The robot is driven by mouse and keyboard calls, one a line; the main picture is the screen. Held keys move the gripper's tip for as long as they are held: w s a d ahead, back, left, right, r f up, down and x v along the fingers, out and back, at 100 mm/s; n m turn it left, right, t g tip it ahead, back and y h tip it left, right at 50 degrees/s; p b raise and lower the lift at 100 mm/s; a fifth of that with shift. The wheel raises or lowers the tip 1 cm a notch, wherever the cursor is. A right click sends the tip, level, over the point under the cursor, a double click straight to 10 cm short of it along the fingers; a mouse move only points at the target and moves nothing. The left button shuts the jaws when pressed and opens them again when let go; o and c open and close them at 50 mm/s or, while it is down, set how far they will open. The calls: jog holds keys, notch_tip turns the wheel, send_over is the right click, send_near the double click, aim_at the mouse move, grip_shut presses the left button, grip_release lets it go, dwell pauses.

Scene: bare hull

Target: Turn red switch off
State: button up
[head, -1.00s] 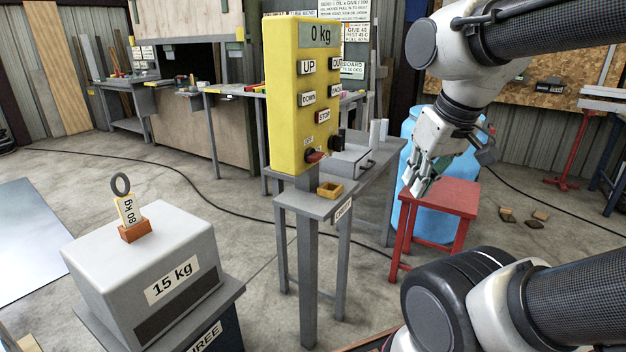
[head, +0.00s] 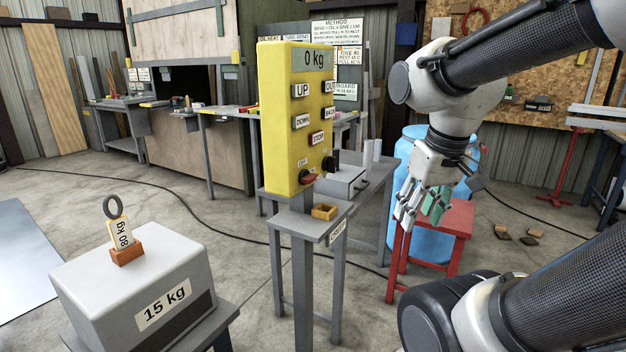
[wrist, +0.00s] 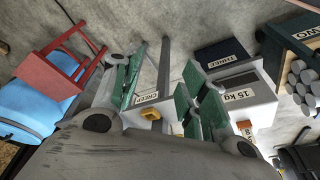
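The red switch (head: 308,178) is a small red knob at the bottom of the yellow control panel (head: 285,130), under a small label too small to read with certainty. The panel stands on a grey post and reads "0 kg", with UP, OUT, DOWN, BACK and STOP buttons. My gripper (head: 420,215) is to the right of the panel, apart from it, pointing down in front of the red stool. In the wrist view its green-padded fingers (wrist: 155,90) are spread wide with nothing between them. The switch cannot be made out in the wrist view.
A grey stand (head: 335,222) with a yellow tray (head: 325,211) is below the panel. A 15 kg block (head: 140,285) is at the front left. A red stool (head: 455,222) and blue barrel (head: 430,245) are at right.

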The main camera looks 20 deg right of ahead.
jog(key=o, duration=0.4)
jog(key=f+m, duration=0.1)
jog(key=f+g+y, duration=0.1)
jog(key=f, duration=0.1)
jog(key=d+f+m+g, duration=0.1)
jog(key=f, duration=0.1)
jog(key=shift+w+m, duration=0.3)
jog(key=shift+w, duration=0.05)
notch_tip(320, 180, down, 5)
jog(key=w+a+m+g+y, duration=0.1)
jog(key=a+m+y, duration=0.1)
jog(key=m+y, duration=0.2)
jog(key=m+t+y, duration=0.7)
jog(key=m+t, duration=0.2)
jog(key=m, duration=0.7)
send_near(314, 179)
jog(key=s+a+f, duration=0.5)
jog(key=s+f, duration=0.3)
jog(key=f, duration=0.1)
jog(key=w+d+r+m+t, duration=0.2)
jog(key=w+r+m+t, duration=0.3)
jog(key=w, duration=0.3)
jog(key=shift+n+h, duration=0.3)
jog(key=shift+h, duration=0.1)
jog(key=x, duration=0.2)
jog(key=r+x, duration=0.1)
jog(key=x, duration=0.4)
jog(key=shift+w+r, duration=0.2)
jog(key=shift+r, duration=0.1)
jog(key=c, duration=1)
